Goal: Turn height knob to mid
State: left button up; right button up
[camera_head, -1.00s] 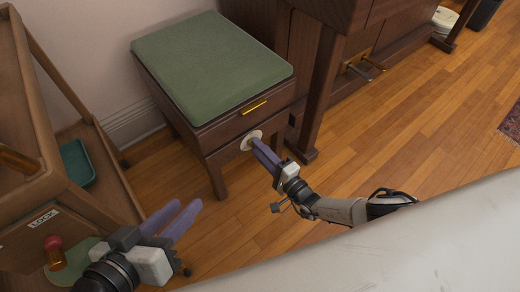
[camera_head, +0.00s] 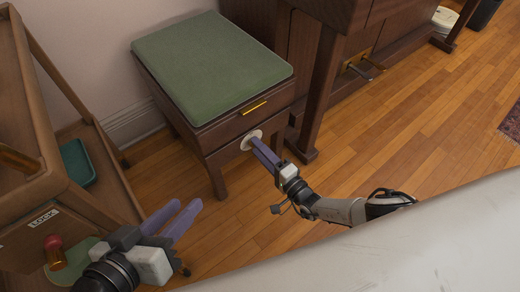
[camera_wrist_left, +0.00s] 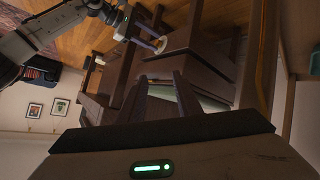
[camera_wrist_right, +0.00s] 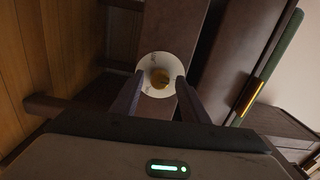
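The green-cushioned piano stool (camera_head: 212,64) stands beside the piano. On its dark wooden front is a round white dial (camera_head: 246,142) with a brass height knob at its middle, hidden behind my fingers in the head view. The right wrist view shows the dial (camera_wrist_right: 148,84) and the brass knob (camera_wrist_right: 161,78) clearly. My right gripper (camera_head: 255,143) points at the dial, its two fingers on either side of the knob. They look apart, with a gap to the knob. The dial's small marks are too small to read. My left gripper (camera_head: 188,204) is open and empty, away from the stool.
A wooden cart (camera_head: 38,150) stands at the left, near my left gripper, with a teal tray (camera_head: 77,163) on its lower shelf. The piano leg (camera_head: 318,95) rises right of the stool. Open wooden floor (camera_head: 420,130) lies to the right.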

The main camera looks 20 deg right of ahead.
pick_arm(q)
jog(key=shift+r, duration=0.1)
jog(key=shift+s+a+f+g+y+p, duration=0.1)
jog(key=shift+a+f+g+y+p, duration=0.3)
jog(key=shift+f+p, duration=0.4)
jog(key=shift+s+a+f+g+y+p, duration=0.1)
jog(key=shift+a+f+g+y+p, duration=0.1)
jog(key=shift+a+f+y+p, duration=0.45)
pick_arm(e)
jog(key=v, duration=1)
jog(key=shift+s, duration=0.15)
pick_arm(q)
jog(key=shift+d+h, duration=0.15)
jog(key=shift+h, duration=0.1)
pick_arm(e)
jog(key=shift+d+r, duration=0.1)
